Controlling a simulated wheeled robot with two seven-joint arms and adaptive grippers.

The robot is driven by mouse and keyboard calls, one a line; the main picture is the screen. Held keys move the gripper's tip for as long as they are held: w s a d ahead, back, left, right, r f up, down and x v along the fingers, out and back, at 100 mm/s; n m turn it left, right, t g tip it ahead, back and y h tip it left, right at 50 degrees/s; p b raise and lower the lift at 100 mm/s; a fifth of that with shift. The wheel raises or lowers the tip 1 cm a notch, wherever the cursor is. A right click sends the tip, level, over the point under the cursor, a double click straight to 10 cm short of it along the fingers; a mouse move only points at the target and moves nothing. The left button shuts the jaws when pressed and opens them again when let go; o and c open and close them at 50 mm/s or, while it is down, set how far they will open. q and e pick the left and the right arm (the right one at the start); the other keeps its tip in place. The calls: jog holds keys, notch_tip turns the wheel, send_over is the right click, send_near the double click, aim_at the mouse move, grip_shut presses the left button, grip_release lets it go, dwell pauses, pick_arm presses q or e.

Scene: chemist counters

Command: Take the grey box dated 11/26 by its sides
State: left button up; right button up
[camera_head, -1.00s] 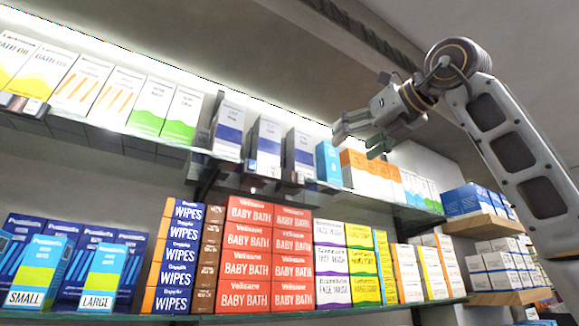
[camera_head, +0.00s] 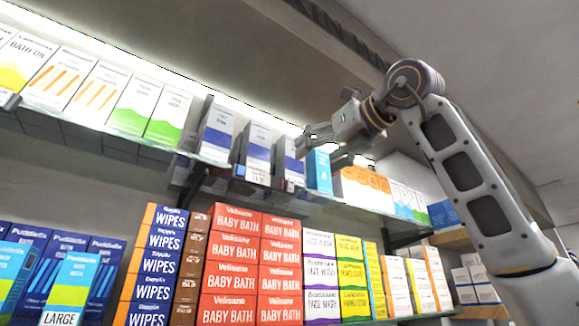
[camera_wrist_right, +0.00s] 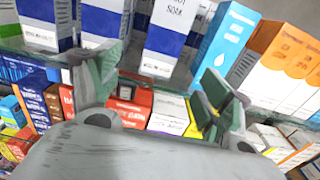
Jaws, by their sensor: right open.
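Three grey-white boxes with dark blue bands stand on the upper shelf: a left one (camera_head: 216,134), a middle one (camera_head: 256,152) and a right one (camera_head: 291,163). I cannot read a date on any of them. My right gripper (camera_head: 322,149) is open and empty, beside the right box and in front of the light-blue box (camera_head: 319,172). In the right wrist view the open fingers (camera_wrist_right: 157,86) are spread, with the right grey box (camera_wrist_right: 172,38) beyond the gap between them, apart from both. The middle box (camera_wrist_right: 105,22) also shows there. My left gripper is out of view.
Orange-and-white boxes (camera_head: 362,188) stand right of the light-blue box. Green-and-white boxes (camera_head: 168,115) stand left of the grey ones. The lower shelf is packed with red baby bath boxes (camera_head: 233,249) and wipes (camera_head: 158,263). The space before the shelves is open.

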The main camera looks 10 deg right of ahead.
aim_at(295, 172)
jog(key=p+x, duration=0.2)
jog(key=x, duration=0.5)
jog(key=shift+w, duration=0.15)
jog(key=shift+p+x, duration=0.65)
jog(key=shift+x, duration=0.6)
jog(key=shift+p+x, duration=0.45)
jog(key=shift+x, duration=0.85)
jog(key=shift+d+f, duration=0.1)
jog(key=c, duration=1.2)
